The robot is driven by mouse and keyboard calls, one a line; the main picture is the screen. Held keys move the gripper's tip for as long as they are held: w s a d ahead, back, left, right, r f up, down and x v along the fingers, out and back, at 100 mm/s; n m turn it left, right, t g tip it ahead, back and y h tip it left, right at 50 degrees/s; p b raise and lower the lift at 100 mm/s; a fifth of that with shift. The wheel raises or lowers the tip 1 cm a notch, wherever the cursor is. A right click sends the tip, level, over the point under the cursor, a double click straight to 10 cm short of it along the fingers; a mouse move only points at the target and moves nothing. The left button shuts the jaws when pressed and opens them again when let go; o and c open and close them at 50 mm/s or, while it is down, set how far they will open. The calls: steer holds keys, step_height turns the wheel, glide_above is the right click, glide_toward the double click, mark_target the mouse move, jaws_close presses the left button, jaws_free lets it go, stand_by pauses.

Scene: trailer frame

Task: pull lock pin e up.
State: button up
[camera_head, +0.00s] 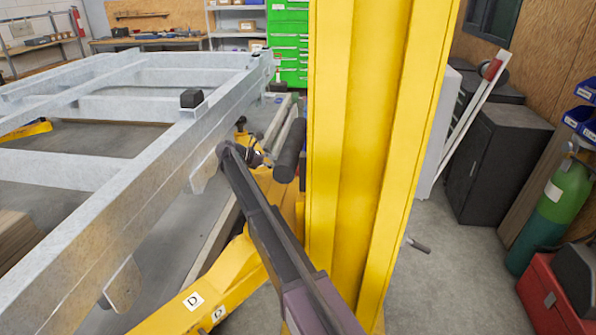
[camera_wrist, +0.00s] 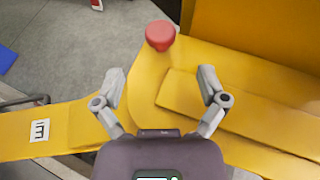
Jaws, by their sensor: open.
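In the wrist view a lock pin with a round red knob (camera_wrist: 160,35) stands on a yellow lift arm (camera_wrist: 70,128). A label that reads like a sideways E (camera_wrist: 40,130) is on that arm, at the left. My gripper (camera_wrist: 161,80) is open, with its two fingers apart and nothing between them. The red knob lies beyond the fingertips, between their lines and a little left of the middle. No contact with it shows. In the head view my arm reaches toward the yellow post, and the gripper and the red knob are hidden or too small to tell.
A tall yellow post (camera_head: 355,150) blocks much of the head view. The grey trailer frame (camera_head: 130,190) lies to its left. A yellow arm labelled D (camera_head: 225,275) is in front. A black cabinet (camera_head: 495,165), green cylinder (camera_head: 550,215) and red box (camera_head: 550,295) stand at the right.

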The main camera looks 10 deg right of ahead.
steer(key=b+x, duration=0.3)
steer(key=x, duration=0.6)
steer(key=shift+d+f, duration=0.1)
steer(key=shift+d, duration=0.15)
jaws_close()
step_height(320, 180, up, 3)
steer(key=p, duration=0.3)
steer(key=shift+r, duration=0.25)
jaws_free()
steer(key=shift+f, duration=0.2)
